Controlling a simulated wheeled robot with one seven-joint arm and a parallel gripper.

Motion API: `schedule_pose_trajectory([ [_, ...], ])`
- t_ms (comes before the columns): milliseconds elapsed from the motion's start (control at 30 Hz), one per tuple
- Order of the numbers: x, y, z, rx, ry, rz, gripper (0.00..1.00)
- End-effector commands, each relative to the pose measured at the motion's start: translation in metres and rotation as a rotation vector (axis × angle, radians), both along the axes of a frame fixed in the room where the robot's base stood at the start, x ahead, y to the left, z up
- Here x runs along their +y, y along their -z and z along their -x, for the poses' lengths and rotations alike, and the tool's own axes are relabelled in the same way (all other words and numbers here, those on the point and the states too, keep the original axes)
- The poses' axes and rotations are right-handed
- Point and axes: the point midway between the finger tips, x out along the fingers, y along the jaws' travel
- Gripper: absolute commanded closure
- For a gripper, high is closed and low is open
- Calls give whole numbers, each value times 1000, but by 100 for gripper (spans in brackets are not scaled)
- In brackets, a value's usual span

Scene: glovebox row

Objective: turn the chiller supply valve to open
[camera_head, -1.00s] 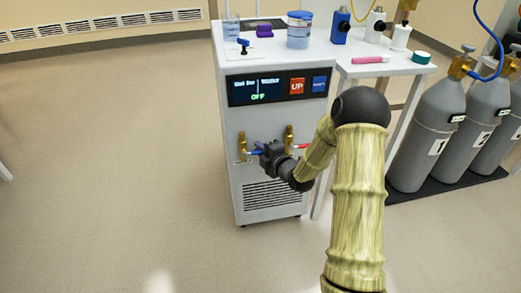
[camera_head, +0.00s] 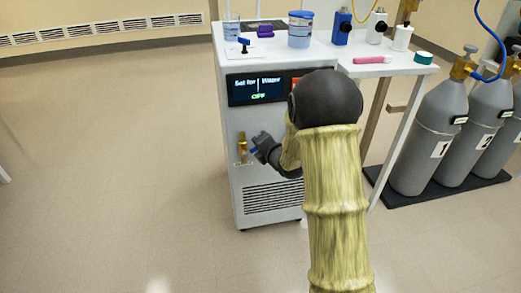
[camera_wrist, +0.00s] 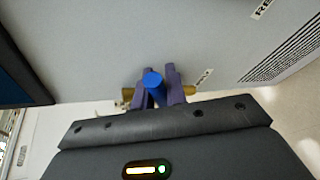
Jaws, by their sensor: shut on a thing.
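The chiller (camera_head: 228,180) is a white box with a dark display that reads OFF. The supply valve, a brass fitting (camera_head: 242,148) with a blue handle, sits on its front at the left. My gripper (camera_head: 257,150) reaches it from the right. In the wrist view, the blue handle (camera_wrist: 153,79) stands between the two purple-grey fingers of my gripper (camera_wrist: 158,88), which are shut on it. Brass (camera_wrist: 188,90) shows on both sides of the fingers. The second brass valve is hidden behind my arm in the head view.
A vent grille (camera_head: 270,196) lies below the valve. A side table (camera_head: 385,68) holds bottles and a pink item. Grey gas cylinders (camera_head: 428,135) stand at the right on a dark mat. The floor left of the chiller is clear.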

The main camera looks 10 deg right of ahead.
Motion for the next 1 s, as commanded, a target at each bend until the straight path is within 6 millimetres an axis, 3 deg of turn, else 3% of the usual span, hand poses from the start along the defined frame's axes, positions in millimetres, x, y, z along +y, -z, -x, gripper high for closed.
schedule_pose_trajectory([
  [400,7,-10,0,0,0,229,100],
  [900,8,-11,0,2,1,258,100],
  [933,8,-11,0,2,1,258,85],
  [1000,8,-11,0,1,0,258,71],
])
